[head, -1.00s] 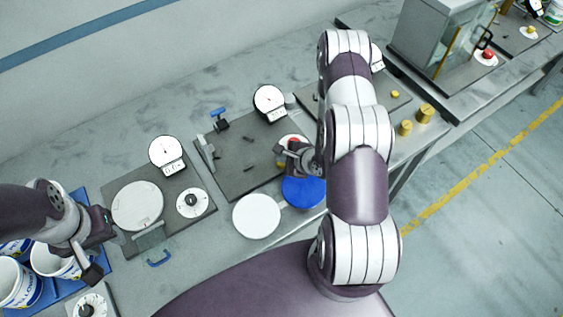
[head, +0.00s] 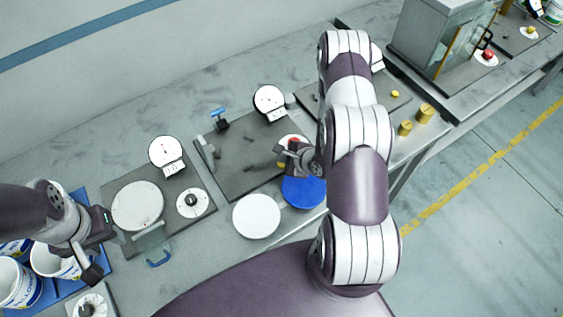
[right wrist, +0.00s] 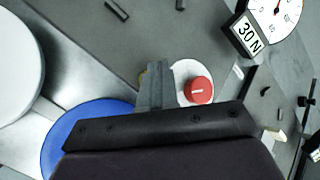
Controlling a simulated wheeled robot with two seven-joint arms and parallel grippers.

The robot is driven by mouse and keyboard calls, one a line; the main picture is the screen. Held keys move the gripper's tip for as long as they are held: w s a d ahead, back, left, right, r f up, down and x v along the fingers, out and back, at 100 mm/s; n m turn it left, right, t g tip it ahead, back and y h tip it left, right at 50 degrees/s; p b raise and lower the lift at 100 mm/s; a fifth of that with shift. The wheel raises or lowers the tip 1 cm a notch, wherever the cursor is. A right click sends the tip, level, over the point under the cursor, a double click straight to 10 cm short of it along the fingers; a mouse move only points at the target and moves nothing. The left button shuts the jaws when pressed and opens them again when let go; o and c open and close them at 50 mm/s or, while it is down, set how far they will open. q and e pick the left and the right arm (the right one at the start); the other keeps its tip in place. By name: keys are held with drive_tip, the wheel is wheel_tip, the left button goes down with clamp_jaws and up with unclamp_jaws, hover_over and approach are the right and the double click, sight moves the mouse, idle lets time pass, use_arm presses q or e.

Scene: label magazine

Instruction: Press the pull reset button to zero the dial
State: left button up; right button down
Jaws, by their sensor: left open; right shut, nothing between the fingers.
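A red button (head: 294,141) with a white mark sits on a white disc on the dark middle plate. It also shows in the right wrist view (right wrist: 199,90). The round white dial (head: 269,100) with a box below stands at the plate's back; in the right wrist view the box (right wrist: 246,34) reads 30N and the dial's red needle is partly cut off. My right gripper (head: 283,153) is shut and empty, its fingertips (right wrist: 156,72) just beside the button; contact cannot be told. My left gripper (head: 104,248) is open at the far left, near the tubs.
A blue disc (head: 303,191) and a white disc (head: 257,216) lie in front of the plate. White tubs (head: 18,284) stand on a blue tray. Yellow weights (head: 425,113) are to the right.

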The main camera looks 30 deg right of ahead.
sight(283, 165)
drive_tip(key=shift+f, duration=0.1)
drive_tip(key=shift+f+b, duration=0.3)
drive_tip(key=shift+f, duration=0.05)
drive_tip(key=shift+f+b, duration=0.35)
drive_tip(key=shift+f, duration=0.15)
idle(0.7)
idle(0.4)
drive_tip(key=shift+r+p, duration=0.85)
drive_tip(key=shift+r, duration=0.1)
wheel_tip(283, 165, up, 5)
drive_tip(key=p, duration=0.4)
drive_tip(key=shift+r+p, duration=0.1)
drive_tip(key=shift+p, duration=0.25)
